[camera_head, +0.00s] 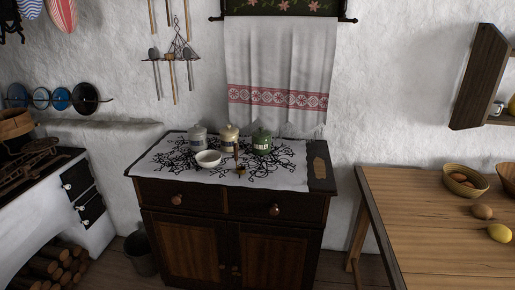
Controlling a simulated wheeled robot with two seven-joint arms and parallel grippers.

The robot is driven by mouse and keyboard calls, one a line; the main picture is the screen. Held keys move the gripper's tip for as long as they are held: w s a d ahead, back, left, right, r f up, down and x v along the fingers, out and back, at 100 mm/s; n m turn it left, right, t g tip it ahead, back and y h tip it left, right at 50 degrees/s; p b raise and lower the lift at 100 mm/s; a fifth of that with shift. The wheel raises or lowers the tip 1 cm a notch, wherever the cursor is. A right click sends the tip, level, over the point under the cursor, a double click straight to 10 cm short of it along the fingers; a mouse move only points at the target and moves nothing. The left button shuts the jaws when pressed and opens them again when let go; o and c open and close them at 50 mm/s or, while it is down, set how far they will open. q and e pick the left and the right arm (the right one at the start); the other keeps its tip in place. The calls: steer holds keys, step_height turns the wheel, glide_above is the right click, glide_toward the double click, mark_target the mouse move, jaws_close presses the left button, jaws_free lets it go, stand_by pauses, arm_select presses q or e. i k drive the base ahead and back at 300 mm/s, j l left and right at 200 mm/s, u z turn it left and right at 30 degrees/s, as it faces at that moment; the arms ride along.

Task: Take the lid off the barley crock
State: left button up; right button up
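Three lidded crocks stand in a row on the cloth-covered top of the dark wooden cabinet in the middle of the view. The left one is grey (198,139), the middle one is cream (229,139), and the right one is dark green (262,144) with pale lettering on its front. The lettering is too small to read surely, so I cannot say for certain which is the barley crock. Each has its lid on; the green lid (261,132) has a small knob. Neither of my grippers is in view.
A white bowl (208,158) and a small upright dark item (238,160) stand in front of the crocks. A wooden table (440,225) with a basket (465,181) is at right; a stove (60,215) is at left.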

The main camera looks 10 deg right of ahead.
mark_target(261, 133)
steer(key=i+j+z, duration=0.1)
steer(key=i+j, duration=0.15)
steer(key=i+j+z, duration=0.1)
steer(key=j, duration=0.35)
steer(key=i+j+z, duration=0.15)
steer(key=i+j, duration=0.15)
steer(key=i+j+z, duration=0.1)
steer(key=j, duration=0.35)
steer(key=i+j+z, duration=0.1)
steer(key=i+j, duration=0.2)
steer(key=j, duration=0.1)
